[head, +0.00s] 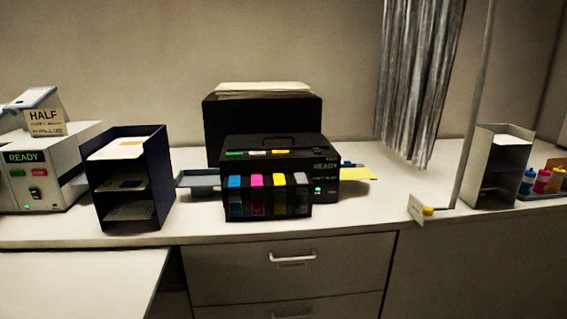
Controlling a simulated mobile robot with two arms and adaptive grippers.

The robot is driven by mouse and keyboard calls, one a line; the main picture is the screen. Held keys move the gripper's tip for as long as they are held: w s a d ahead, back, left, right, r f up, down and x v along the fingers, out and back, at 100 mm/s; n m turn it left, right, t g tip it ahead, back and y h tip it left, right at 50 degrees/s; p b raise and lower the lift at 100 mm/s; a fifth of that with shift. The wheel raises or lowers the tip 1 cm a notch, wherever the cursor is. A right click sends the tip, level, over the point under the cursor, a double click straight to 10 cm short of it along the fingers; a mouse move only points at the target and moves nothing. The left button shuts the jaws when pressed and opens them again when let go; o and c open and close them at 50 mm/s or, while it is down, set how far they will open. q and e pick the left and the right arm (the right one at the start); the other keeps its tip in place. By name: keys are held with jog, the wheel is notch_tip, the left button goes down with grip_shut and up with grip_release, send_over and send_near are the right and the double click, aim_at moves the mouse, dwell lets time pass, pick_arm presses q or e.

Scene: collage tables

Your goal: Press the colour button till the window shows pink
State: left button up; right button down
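A black printer (265,150) stands on the counter in the middle. Its front holds cyan, magenta, yellow and dark cartridges (278,197). Its top panel has small green, white and orange-yellow buttons (257,153); I cannot tell which one is the colour button. Neither of my grippers is in view.
A white machine (45,165) with a HALF sign stands at the left, beside a dark shelf unit (160,165). At the right are a pole with a yellow knob (428,211), a curtain (418,80), a pale shelf unit (472,170) and small bottles (542,180). The counter's front strip is mostly clear.

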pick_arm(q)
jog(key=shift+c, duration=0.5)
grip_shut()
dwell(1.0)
